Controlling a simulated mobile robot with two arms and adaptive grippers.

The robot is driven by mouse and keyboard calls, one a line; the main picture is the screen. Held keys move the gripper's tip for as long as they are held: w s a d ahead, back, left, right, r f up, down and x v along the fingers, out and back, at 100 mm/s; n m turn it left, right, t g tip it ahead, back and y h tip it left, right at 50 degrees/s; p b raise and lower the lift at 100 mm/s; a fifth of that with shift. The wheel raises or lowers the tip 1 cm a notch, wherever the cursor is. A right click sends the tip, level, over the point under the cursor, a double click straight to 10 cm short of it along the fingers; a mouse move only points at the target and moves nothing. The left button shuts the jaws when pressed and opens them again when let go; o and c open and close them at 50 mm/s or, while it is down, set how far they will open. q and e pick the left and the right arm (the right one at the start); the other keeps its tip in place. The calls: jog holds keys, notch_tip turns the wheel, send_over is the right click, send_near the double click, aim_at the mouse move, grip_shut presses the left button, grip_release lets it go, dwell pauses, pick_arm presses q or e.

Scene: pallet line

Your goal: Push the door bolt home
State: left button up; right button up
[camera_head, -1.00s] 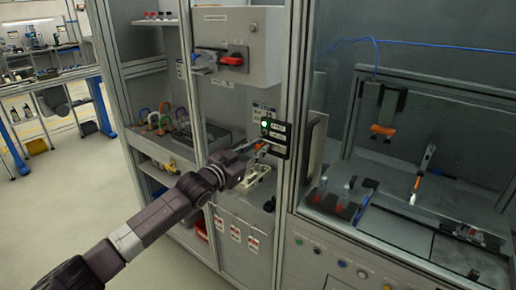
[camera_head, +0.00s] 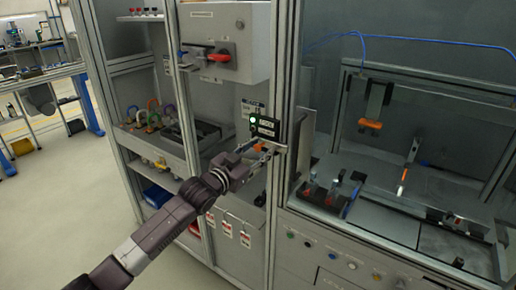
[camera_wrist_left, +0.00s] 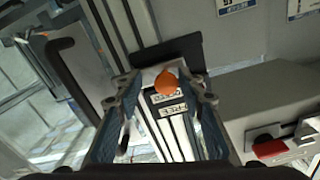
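The door bolt shows as an orange knob (camera_wrist_left: 166,82) in front of a pale plate with small dark labels in the left wrist view. In the head view the orange knob (camera_head: 260,149) is partly hidden by my gripper, just below a black box with a lit green lamp (camera_head: 253,119) on the cabinet's door post. My left gripper (camera_head: 266,149) is at the knob. In the left wrist view my left gripper (camera_wrist_left: 161,98) is open, its two fingers spread either side of the knob with gaps visible. Contact cannot be told. My right gripper is not in view.
A grey box with a red rotary switch (camera_head: 219,56) is up and left of the bolt. A shelf with coloured padlocks (camera_head: 150,117) is at the left. A glazed machine bay (camera_head: 400,150) is at the right. Red-marked tags (camera_head: 228,229) hang below.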

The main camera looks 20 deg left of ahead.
pick_arm(q)
jog(key=shift+a, duration=0.15)
jog(key=shift+s+a+f, duration=0.1)
jog(key=shift+s+a, duration=0.1)
jog(key=shift+s, duration=0.25)
jog(key=v, duration=1.1)
jog(key=shift+d, duration=0.15)
